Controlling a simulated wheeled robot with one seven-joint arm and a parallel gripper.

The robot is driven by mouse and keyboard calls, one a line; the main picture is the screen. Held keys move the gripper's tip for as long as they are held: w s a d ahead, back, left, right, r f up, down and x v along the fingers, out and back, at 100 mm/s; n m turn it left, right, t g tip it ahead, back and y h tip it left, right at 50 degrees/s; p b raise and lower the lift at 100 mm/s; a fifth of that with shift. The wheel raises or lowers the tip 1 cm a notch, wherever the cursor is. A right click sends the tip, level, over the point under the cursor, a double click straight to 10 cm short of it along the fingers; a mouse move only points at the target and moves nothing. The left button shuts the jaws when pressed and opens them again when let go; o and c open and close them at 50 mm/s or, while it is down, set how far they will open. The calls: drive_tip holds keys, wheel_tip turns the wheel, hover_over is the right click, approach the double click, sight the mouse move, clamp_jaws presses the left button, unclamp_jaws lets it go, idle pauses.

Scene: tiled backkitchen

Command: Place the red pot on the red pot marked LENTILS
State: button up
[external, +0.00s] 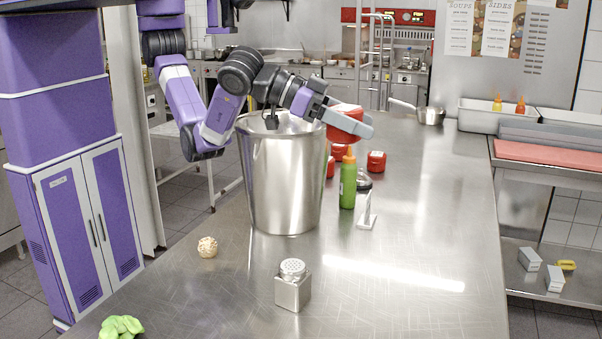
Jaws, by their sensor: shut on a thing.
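My gripper (358,124) is shut on a red pot (346,109), held above the steel counter just past the large metal bin. One finger crosses in front of the pot and hides its middle. Below and behind it, several more red pots stand on the counter. One (376,161) is in clear view at the right, another (340,152) sits under the held pot, and a third (330,168) is partly hidden by the bin. Their markings are too small to read, so I cannot tell which says LENTILS.
The tall metal bin (283,185) stands beside the pots, under my arm. A green bottle (348,180) and a white stand (367,212) are in front of them. A metal shaker (293,287) is nearer. The counter's right side is clear.

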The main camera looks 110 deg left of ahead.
drive_tip(key=s+d+r+m+h+p, duration=0.1)
drive_tip(key=s+r+h+p, duration=0.15)
drive_tip(key=r, duration=2.25)
drive_tip(key=w+a+r+p, duration=0.2)
drive_tip(key=w+a+r, duration=0.2)
drive_tip(key=a+r, duration=1.1)
drive_tip(key=w+a+f+n+y, duration=0.1)
drive_tip(key=w+a+f, duration=0.4)
drive_tip(key=a, duration=0.4)
drive_tip(key=w+a+f+y+p, duration=0.1)
drive_tip(key=w+a+f+y, duration=0.1)
drive_tip(key=a+f, duration=0.55)
drive_tip(key=w+a+f+n+y, duration=0.1)
drive_tip(key=w+a+f, duration=0.35)
drive_tip(key=a, duration=0.55)
drive_tip(key=s+a+f+p, duration=0.1)
drive_tip(key=s+a+f, duration=0.2)
drive_tip(key=a+f, duration=0.65)
drive_tip(key=s+a+f, duration=0.2)
drive_tip(key=a+f, duration=0.4)
drive_tip(key=a, duration=0.6)
drive_tip(key=n+g+y+b, duration=0.85)
drive_tip(key=n+b, duration=0.25)
drive_tip(key=b, duration=0.3)
hover_over(381, 152)
wheel_tip(381, 152, down, 13)
wheel_tip(381, 152, down, 19)
drive_tip(key=shift+a+f+p, duration=0.1)
drive_tip(key=shift+f+p, duration=0.05)
drive_tip(key=shift+p, duration=0.65)
